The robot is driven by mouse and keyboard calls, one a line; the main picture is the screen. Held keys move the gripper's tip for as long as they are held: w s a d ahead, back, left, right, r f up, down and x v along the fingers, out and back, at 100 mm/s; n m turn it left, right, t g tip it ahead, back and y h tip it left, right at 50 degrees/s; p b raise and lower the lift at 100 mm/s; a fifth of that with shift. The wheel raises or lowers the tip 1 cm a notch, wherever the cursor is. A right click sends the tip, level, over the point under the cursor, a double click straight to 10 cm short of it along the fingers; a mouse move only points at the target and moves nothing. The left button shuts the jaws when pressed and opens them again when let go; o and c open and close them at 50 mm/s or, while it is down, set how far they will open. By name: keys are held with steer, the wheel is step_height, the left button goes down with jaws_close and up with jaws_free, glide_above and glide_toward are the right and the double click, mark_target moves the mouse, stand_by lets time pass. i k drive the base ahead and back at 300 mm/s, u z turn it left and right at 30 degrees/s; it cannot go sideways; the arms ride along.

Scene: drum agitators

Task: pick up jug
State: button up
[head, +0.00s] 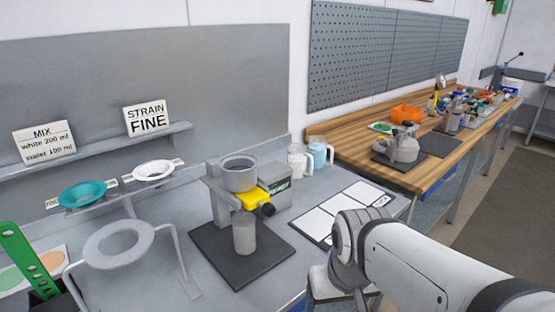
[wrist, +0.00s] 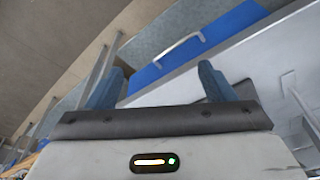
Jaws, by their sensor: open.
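Two jugs stand side by side at the back of the grey bench: a white jug (head: 299,162) and a light blue jug (head: 318,154), both upright. My gripper (wrist: 160,82) shows in the wrist view with its two blue-grey fingers wide apart and nothing between them. In the head view my arm comes in from the lower right, in front of the bench and well apart from both jugs. The fingertips cannot be made out there. Neither jug shows in the wrist view.
A mixer stand with a metal cup (head: 239,172) stands on a dark mat left of the jugs. White cards (head: 340,208) lie in front of them. A ring stand (head: 118,242) is at left. A wooden bench (head: 345,143) adjoins behind. A blue drawer (wrist: 195,45) shows below the bench.

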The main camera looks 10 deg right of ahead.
mark_target(297, 155)
steer(key=u, duration=2.75)
steer(key=k, duration=1.25)
steer(key=z, duration=2.1)
steer(key=i, duration=1)
steer(key=z, duration=0.1)
